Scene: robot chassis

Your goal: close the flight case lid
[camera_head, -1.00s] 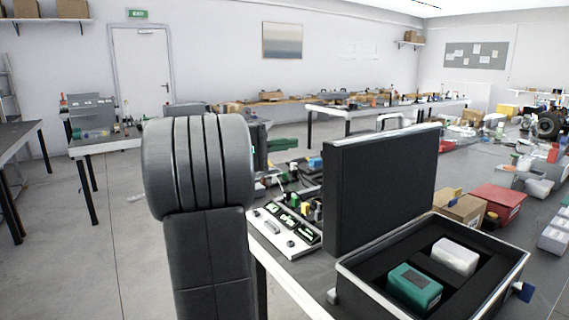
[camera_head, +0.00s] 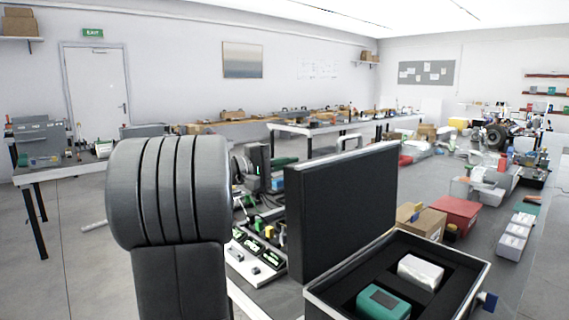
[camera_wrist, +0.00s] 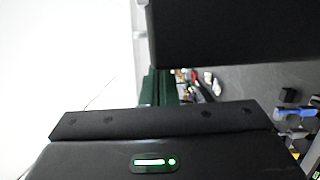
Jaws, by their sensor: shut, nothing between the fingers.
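The flight case (camera_head: 472,296) stands open on the bench at the lower right in the head view. Its black lid (camera_head: 345,210) stands upright at the left side of the case. A teal box (camera_head: 383,302) and a white box (camera_head: 420,271) lie in the dark foam inside. My gripper (camera_head: 291,161), with green fingers, is left of the lid's top edge and seems partly behind it. Contact cannot be told. In the wrist view its green fingers (camera_wrist: 158,85) are together and empty, and a large dark panel, probably the lid, fills the upper right.
A control panel with switches (camera_head: 252,258) lies left of the lid. A cardboard box (camera_head: 422,222) and a red box (camera_head: 455,215) stand behind the case. White bins (camera_head: 514,236) stand to the right. The floor at left is open.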

